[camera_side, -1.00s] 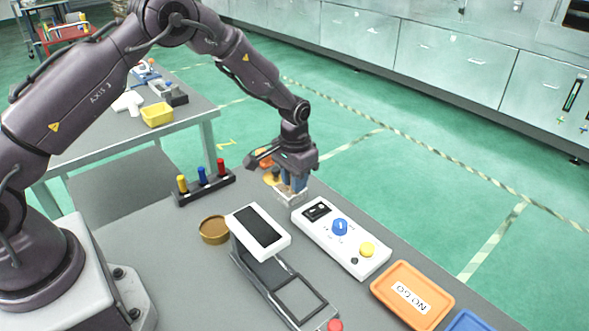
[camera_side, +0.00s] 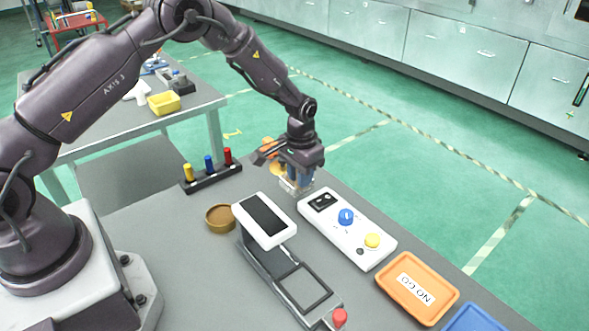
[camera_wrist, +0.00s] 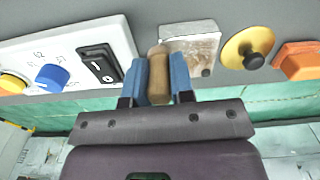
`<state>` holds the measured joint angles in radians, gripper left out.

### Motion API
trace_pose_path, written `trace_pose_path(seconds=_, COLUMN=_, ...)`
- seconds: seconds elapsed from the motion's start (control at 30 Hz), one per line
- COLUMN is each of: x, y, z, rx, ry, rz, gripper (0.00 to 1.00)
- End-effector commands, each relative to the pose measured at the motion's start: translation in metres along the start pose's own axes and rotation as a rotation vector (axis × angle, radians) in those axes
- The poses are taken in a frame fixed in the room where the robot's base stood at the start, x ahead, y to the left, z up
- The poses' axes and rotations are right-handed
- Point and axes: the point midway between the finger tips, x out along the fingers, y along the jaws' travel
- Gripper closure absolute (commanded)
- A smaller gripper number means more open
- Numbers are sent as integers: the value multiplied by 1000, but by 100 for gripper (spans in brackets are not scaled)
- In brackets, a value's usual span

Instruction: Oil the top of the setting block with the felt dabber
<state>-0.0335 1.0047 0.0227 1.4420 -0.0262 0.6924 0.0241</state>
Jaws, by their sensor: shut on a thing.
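My gripper (camera_wrist: 158,82) is shut on the tan, rounded handle of the felt dabber (camera_wrist: 158,75), held between blue fingers. The setting block (camera_wrist: 192,50) is a grey, scuffed metal block just right of the dabber in the wrist view. In the side view my gripper (camera_side: 297,182) points down at the block (camera_side: 291,189), which is partly hidden by the fingers. The dabber's felt end is hidden, and I cannot tell whether it touches the block's top.
A white control panel (camera_side: 355,240) stands close to the block. A yellow disc with a black centre (camera_wrist: 248,48) and an orange object (camera_wrist: 298,60) lie on the block's other side. A brown round dish (camera_side: 220,219), a gauge stand (camera_side: 268,222) and a peg rack (camera_side: 212,178) are nearby.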

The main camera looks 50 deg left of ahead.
Motion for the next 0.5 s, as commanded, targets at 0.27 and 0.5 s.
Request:
trace_pose_path(seconds=0.27, x=-29, y=3, z=1, rx=0, ry=-1, rz=1, gripper=100)
trace_pose_path(seconds=0.5, x=-51, y=3, z=0, rx=0, ry=1, rz=1, gripper=100)
